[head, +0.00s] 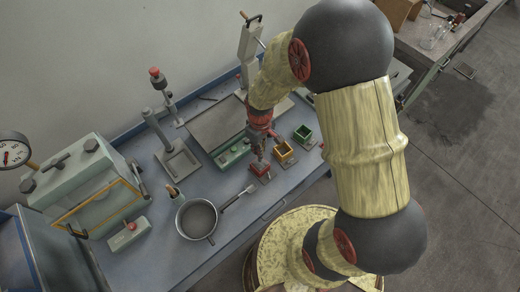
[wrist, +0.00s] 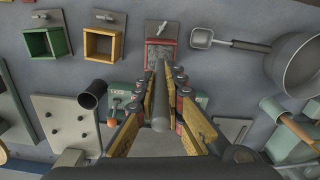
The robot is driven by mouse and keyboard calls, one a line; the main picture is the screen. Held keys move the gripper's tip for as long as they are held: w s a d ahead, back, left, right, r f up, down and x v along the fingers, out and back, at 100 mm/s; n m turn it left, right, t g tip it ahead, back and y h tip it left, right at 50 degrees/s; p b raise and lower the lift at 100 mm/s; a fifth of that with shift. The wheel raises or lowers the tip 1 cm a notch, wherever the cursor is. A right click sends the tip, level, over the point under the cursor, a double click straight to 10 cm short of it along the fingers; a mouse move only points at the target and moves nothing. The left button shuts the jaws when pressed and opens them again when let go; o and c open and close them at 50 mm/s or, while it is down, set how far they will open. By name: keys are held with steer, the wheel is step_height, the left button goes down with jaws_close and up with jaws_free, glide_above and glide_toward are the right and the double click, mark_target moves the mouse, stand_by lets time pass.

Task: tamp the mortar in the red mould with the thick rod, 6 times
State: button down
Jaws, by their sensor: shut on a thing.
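My gripper (wrist: 162,78) is shut on the thick rod (wrist: 161,112), a grey cylinder lying between the fingers in the wrist view. In the head view my gripper (head: 260,142) is above the red mould (head: 259,170). The red mould (wrist: 160,56) is at the upper middle of the wrist view, with grey mortar (wrist: 158,58) inside it. The rod's far end overlaps the near part of the mould. I cannot tell whether it touches the mortar. The fingers hide part of the mould.
A yellow mould (head: 284,151) and a green mould (head: 303,133) stand beside the red one. A pan (head: 197,220) stands to the left, near a small scoop (wrist: 202,39). A dark tube (wrist: 92,93) stands close to my gripper.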

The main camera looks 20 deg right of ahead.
steer(key=shift+w+d, duration=0.1)
steer(key=shift+w+d, duration=0.1)
steer(key=shift+d, duration=0.1)
step_height(320, 180, down, 4)
steer(key=b, duration=0.3)
steer(key=r+p, duration=0.3)
steer(key=r, duration=0.1)
steer(key=shift+s+a, duration=0.2)
steer(key=shift+a, duration=0.1)
